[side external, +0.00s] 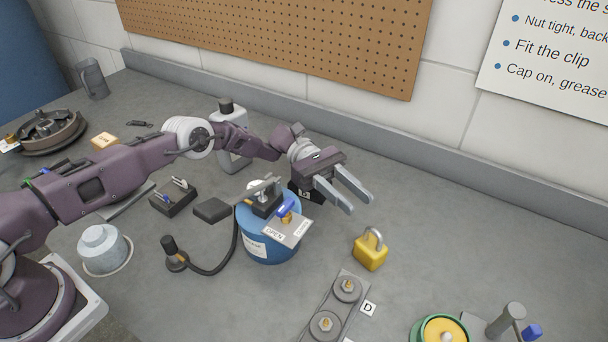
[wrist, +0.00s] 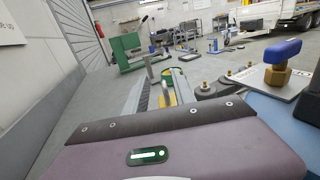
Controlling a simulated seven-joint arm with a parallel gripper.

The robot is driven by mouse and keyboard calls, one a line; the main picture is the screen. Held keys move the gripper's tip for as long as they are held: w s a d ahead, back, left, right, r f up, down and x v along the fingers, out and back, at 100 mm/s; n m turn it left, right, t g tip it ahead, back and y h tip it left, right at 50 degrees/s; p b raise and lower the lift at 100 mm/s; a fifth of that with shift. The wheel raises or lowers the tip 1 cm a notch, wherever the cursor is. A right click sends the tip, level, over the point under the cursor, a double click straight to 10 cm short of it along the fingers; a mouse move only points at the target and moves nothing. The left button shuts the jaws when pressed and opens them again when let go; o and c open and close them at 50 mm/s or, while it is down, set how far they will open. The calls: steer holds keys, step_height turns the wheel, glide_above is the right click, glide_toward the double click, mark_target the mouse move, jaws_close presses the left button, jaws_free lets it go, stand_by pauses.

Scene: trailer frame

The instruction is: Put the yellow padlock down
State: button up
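The yellow padlock (side external: 370,253) stands upright on the grey bench, its grey shackle on top. My gripper (side external: 360,202) is open and empty. Its two grey fingers are apart, above and to the left of the padlock in the side external view, with a gap between fingertips and shackle. In the wrist view a yellow piece (wrist: 168,97), probably the padlock, shows between the fingers of my gripper (wrist: 161,88), partly hidden by the wrist housing.
A blue canister (side external: 268,246) with a valve and tag stands just left of my gripper. A bracket with two pulleys (side external: 336,306) lies in front of the padlock. A green and yellow round part (side external: 443,331) is at the front right. The bench right of the padlock is clear.

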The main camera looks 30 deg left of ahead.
steer(key=s+a+r+m+t+y, duration=0.1)
steer(key=s+a+r+m+y, duration=0.15)
steer(key=r, duration=0.35)
steer(key=s+a+r+m+t+y, duration=0.1)
steer(key=s+r+m+y, duration=0.1)
steer(key=s+r+y, duration=0.3)
steer(key=s+a+r+m+t+y, duration=0.2)
steer(key=r+m, duration=0.1)
steer(key=r, duration=0.4)
steer(key=s+a+m+t+y, duration=0.3)
steer(key=s+a, duration=0.5)
steer(key=s, duration=0.3)
steer(key=s+a+r+m+t+y, duration=0.1)
steer(key=s+a+m+t+y, duration=0.2)
steer(key=s+a, duration=0.6)
steer(key=shift+s+a+r+t+y, duration=0.25)
steer(key=shift+s+t+y, duration=0.3)
steer(key=shift+s+t, duration=0.65)
